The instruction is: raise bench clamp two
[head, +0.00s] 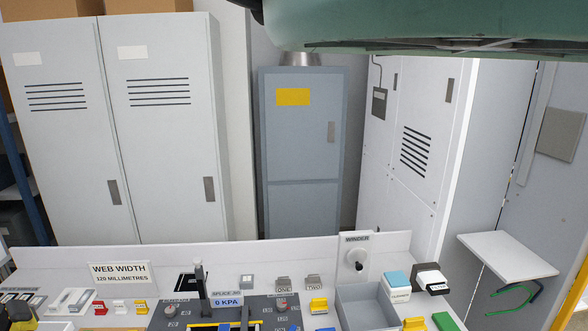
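A dark panel (255,309) in front carries dials and a sign reading 0 KPA (227,301). A grey and black upright lever (200,288) stands at the panel's left. No part labelled bench clamp two is readable. My gripper is not in view.
Tall cabinets (160,130) stand behind. A white shelf (510,255) juts out at right. A large green shape (420,25) covers the top right.

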